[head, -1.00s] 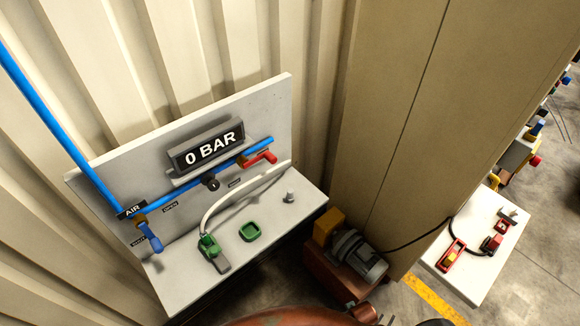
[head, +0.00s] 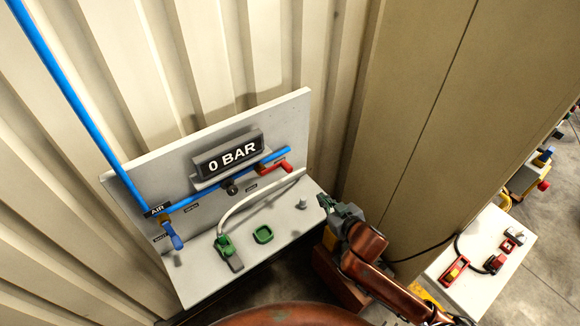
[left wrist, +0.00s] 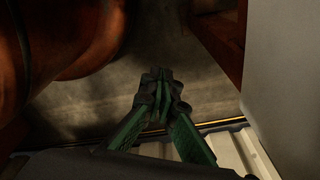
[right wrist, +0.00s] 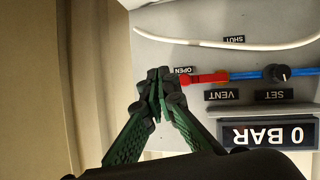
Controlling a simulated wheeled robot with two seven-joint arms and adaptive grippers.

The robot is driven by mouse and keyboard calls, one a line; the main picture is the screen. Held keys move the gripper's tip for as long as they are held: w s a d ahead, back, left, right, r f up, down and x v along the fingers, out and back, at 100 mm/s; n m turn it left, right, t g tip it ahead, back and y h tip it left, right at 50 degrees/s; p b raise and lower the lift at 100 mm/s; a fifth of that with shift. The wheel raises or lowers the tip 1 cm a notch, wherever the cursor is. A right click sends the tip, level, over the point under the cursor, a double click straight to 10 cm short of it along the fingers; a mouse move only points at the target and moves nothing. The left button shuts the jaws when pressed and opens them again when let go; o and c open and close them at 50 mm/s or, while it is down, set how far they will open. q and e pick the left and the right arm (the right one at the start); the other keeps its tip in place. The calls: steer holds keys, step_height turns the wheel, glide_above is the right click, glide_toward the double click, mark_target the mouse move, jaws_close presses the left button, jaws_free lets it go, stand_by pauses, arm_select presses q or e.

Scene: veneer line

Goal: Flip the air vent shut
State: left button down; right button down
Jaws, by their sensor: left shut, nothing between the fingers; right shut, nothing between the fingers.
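The vent is a red lever (head: 283,167) at the right end of the blue pipe on the wall panel. In the right wrist view the red lever (right wrist: 205,78) lies in line with the pipe, its free end at the OPEN label (right wrist: 183,70). The SHUT label (right wrist: 233,39) sits off to the side of it. My right gripper (head: 323,201) is shut and empty, right of the lever in the head view. In the right wrist view its fingertips (right wrist: 160,80) appear just left of the lever's tip; the exact gap is unclear. My left gripper (left wrist: 160,76) is shut and empty, away from the panel.
The gauge (head: 229,155) above the pipe reads 0 BAR. A blue AIR handle (head: 174,237) hangs at the left. A white hose (head: 255,190) runs across the panel to a green coupling (head: 226,246) on the shelf.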

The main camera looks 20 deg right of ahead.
steer(key=w+a+r+n+t+y, duration=0.1)
steer(key=w+a+r+n+y, duration=0.1)
steer(key=w+a+r, duration=0.3)
step_height(320, 180, up, 4)
steer(key=shift+r+t+y, duration=0.1)
steer(key=shift+t+y, duration=0.3)
steer(key=w+a+f+p, duration=0.1)
steer(key=w+a+f, duration=0.1)
steer(key=w+f, duration=0.4)
steer(key=w, duration=0.3)
steer(key=shift+w+f+p, duration=0.25)
steer(key=shift+w+p, duration=0.05)
